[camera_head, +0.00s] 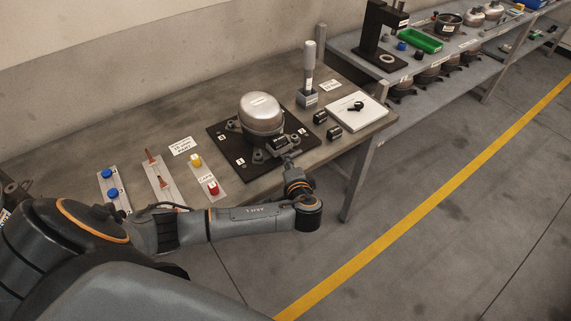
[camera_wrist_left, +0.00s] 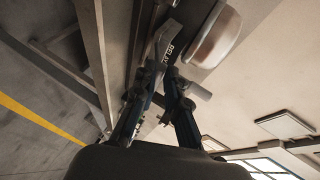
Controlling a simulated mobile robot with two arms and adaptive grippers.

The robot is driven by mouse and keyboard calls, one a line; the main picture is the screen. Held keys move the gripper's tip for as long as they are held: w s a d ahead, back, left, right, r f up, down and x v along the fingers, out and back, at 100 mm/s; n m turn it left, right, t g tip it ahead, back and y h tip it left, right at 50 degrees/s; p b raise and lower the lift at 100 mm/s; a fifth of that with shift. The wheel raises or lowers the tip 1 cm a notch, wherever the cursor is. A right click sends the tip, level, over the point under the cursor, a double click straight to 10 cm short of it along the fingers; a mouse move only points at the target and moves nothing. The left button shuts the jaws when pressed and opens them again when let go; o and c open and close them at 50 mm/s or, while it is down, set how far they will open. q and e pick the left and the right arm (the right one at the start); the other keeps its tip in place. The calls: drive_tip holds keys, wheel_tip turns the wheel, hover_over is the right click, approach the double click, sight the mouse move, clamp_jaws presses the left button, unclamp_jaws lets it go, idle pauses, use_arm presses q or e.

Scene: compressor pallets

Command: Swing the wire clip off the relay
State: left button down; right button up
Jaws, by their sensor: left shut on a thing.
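The domed metal compressor (camera_head: 261,112) stands on a black square plate (camera_head: 228,160) on the bench. It also shows in the left wrist view (camera_wrist_left: 215,38). The dark relay (camera_head: 278,141) is at the compressor's near right side. Its lettered face shows in the left wrist view (camera_wrist_left: 171,50), just beyond the fingers. My left gripper (camera_head: 284,151) is right at the relay, with its fingers closed together (camera_wrist_left: 163,72) in the left wrist view. The wire clip is too thin to make out clearly; the fingers are shut at its place by the relay. My right gripper is not in view.
Strips with blue, copper-coloured, yellow and red parts (camera_head: 213,189) lie left of the plate. An upright tool in a grey holder (camera_head: 307,100), two black cylinders (camera_head: 334,132) and a white tray (camera_head: 372,115) stand right of it. The floor before the bench is clear.

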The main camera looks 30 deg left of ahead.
use_arm(q)
drive_tip(key=shift+s+d+f+m+t+y+b, duration=0.15)
drive_tip(key=shift+f+m+t+y+b, duration=0.25)
drive_tip(key=shift+f+t+y+b, duration=0.95)
drive_tip(key=shift+s+d+f+m+t+y+b, duration=0.2)
drive_tip(key=shift+m+y+b, duration=0.25)
drive_tip(key=shift+b, duration=1.8)
drive_tip(key=shift+w, duration=0.15)
drive_tip(key=c, duration=1.4)
unclamp_jaws()
drive_tip(key=shift+w+a, duration=0.1)
drive_tip(key=shift+o, duration=0.2)
drive_tip(key=v, duration=1.2)
